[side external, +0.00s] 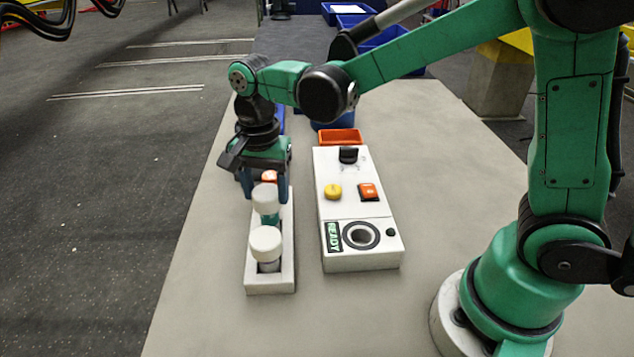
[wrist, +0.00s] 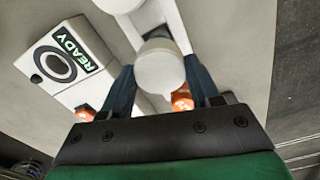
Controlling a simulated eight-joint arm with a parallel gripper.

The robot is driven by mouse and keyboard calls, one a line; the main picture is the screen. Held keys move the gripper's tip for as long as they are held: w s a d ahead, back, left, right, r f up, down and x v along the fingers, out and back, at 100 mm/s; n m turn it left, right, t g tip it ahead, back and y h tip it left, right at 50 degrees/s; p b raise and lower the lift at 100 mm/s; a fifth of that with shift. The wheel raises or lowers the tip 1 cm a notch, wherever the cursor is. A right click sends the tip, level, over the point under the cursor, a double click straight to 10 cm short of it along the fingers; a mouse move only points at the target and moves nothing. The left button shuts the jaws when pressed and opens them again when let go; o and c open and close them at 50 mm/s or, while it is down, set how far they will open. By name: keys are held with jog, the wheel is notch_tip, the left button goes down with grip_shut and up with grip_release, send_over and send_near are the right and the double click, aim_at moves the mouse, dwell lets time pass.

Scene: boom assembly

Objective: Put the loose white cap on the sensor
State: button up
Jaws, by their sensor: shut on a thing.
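My gripper (side external: 265,196) points down over the white tray (side external: 287,262) and is shut on a white cap (side external: 265,193). In the wrist view the cap (wrist: 160,68) sits between the two blue fingers. Directly below it in the side view is a teal body (side external: 270,218), apparently the sensor, standing in the tray. The cap looks upright and in line with it; I cannot tell whether it rests on it or is pressed down. A second white cap (side external: 265,241) tops a grey-white body in the tray's front place. An orange part (side external: 269,176) shows behind the held cap.
A white control box (side external: 361,210) with a READY label, a yellow button, an orange switch and a round socket stands close right of the tray. An orange bin (side external: 340,137) and blue bins lie behind. The grey table is clear in front.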

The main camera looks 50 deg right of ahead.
jog(key=shift+f, duration=0.15)
jog(key=shift+f, duration=0.75)
jog(key=shift+f, duration=0.1)
jog(key=o, duration=1.3)
jog(key=shift+r, duration=3.55)
